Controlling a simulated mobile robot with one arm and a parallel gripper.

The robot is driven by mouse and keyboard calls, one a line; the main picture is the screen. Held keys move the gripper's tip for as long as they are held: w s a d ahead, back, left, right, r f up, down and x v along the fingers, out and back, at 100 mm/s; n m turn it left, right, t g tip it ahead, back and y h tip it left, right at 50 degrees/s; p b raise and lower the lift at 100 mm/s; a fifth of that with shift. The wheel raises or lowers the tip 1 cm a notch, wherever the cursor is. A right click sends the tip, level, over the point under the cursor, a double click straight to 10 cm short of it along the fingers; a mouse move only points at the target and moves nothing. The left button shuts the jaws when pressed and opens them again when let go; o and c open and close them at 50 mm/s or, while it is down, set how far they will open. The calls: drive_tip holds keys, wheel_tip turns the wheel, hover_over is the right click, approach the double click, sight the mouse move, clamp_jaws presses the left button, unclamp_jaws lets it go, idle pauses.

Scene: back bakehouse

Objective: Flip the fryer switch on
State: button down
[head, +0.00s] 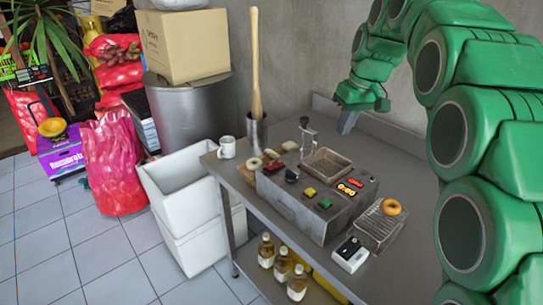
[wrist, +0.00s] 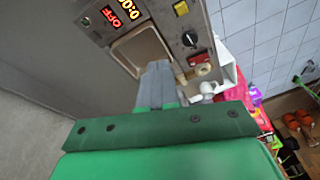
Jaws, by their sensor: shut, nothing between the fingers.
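The fryer (head: 300,212) is a grey metal box on the table, with a wire basket (head: 326,168) in its top. I cannot tell which control is the switch. My gripper (head: 345,128) is shut and empty, behind the fryer near the wall, apparently apart from it. Its fingers (wrist: 158,75) partly cover the fryer in the wrist view.
A wire rack with a doughnut (head: 391,206) stands right of the fryer; a small white device (head: 350,254) sits in front. A mug (head: 227,147) and a metal pot with a wooden stick (head: 257,130) stand left. Bottles (head: 282,264) are below. Rear-right tabletop is clear.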

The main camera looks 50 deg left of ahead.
drive_tip(key=s+a+f+n, duration=0.1)
drive_tip(key=s+a+n, duration=0.1)
drive_tip(key=a, duration=0.5)
drive_tip(key=s+a+f+n, duration=0.1)
drive_tip(key=s+a, duration=0.3)
drive_tip(key=a, duration=0.4)
drive_tip(key=shift+s+a+n+y, duration=0.15)
drive_tip(key=shift+s+n+y, duration=0.15)
drive_tip(key=shift+n+y, duration=0.1)
hover_over(268, 165)
drive_tip(key=w+d, duration=0.1)
wheel_tip(268, 165, down, 10)
drive_tip(key=shift+r, duration=0.15)
drive_tip(key=shift+s+f, duration=0.2)
drive_tip(key=shift+f, duration=1.7)
drive_tip(key=shift+s, duration=0.1)
